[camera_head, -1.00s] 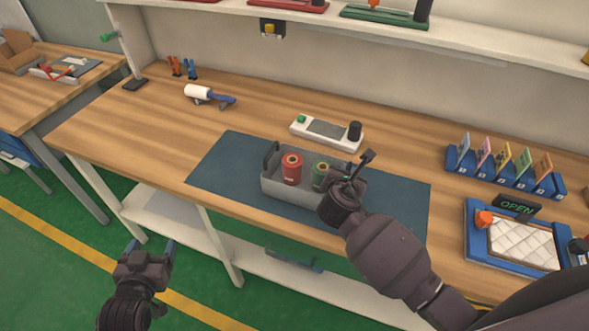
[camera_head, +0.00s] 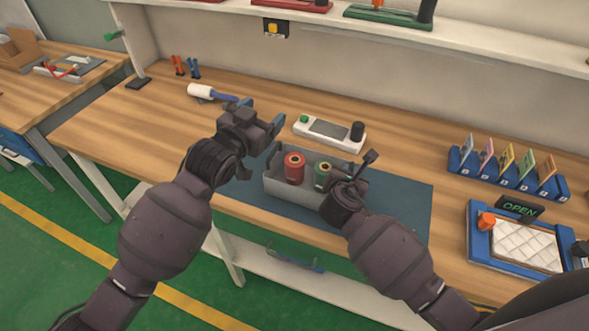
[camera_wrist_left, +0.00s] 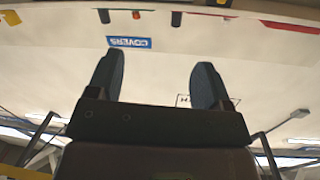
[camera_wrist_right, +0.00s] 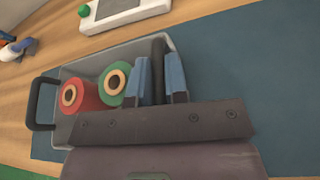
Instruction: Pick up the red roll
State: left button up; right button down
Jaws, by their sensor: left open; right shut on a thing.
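The red roll (camera_head: 294,168) stands in a grey bin (camera_head: 290,189) on the blue mat, beside a green roll (camera_head: 322,172). In the right wrist view the red roll (camera_wrist_right: 80,95) is on the left of the green roll (camera_wrist_right: 116,82). My right gripper (camera_wrist_right: 163,80) is shut on the dark handle (camera_wrist_right: 158,60) at the bin's right end. My left gripper (camera_head: 262,112) is open and empty, above the table to the left of the bin, apart from the red roll. In the left wrist view its fingers (camera_wrist_left: 157,80) are spread with nothing between them.
A white device (camera_head: 329,131) with a green button and black knob lies behind the bin. A white and blue lint roller (camera_head: 205,92) lies behind my left gripper. A card rack (camera_head: 507,172) and a blue tray (camera_head: 480,239) stand to the right. A shelf (camera_head: 450,45) runs above.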

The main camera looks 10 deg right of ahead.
pick_arm(q)
jog(key=d+r+m+g, duration=0.2)
jog(key=d+r+g, duration=0.15)
jog(key=d, duration=0.65)
jog(key=n+g+y, duration=0.6)
jog(key=n+y, duration=0.1)
jog(key=y, duration=0.2)
send_near(295, 161)
jog(key=shift+n, duration=0.3)
jog(key=x, duration=0.6)
jog(key=shift+w, duration=0.25)
jog(key=shift+s+x, duration=0.1)
jog(key=shift+x, duration=0.75)
jog(key=shift+s+x, duration=0.15)
jog(key=shift+x, duration=1.85)
